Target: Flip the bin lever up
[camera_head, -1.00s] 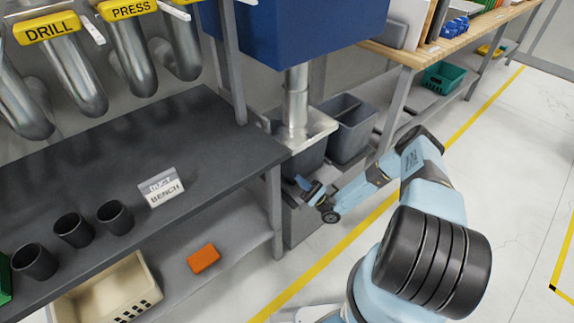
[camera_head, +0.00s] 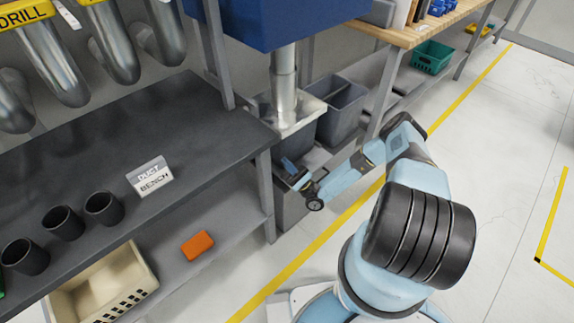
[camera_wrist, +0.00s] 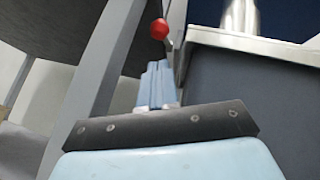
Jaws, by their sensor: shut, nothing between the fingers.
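The red knob (camera_wrist: 159,28) of a lever shows in the wrist view, beside the left end of the bin's steel rim. A thin dark rod seems to run down from it, partly hidden. I cannot make out the lever in the head view. The bin (camera_head: 302,132) is dark grey with a steel top (camera_head: 300,108), under a steel pipe; its dark wall also shows in the wrist view (camera_wrist: 235,85). My gripper (camera_head: 287,165) is in front of and below the bin's rim. In the wrist view its blue fingers (camera_wrist: 155,72) are shut and empty, pointing just below the knob; contact is unclear.
A grey bench post (camera_head: 265,190) stands close left of my gripper. The dark bench (camera_head: 100,150) carries cups and a sign. Another grey bin (camera_head: 338,105) stands to the right. The floor beyond the yellow line (camera_head: 300,260) is open.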

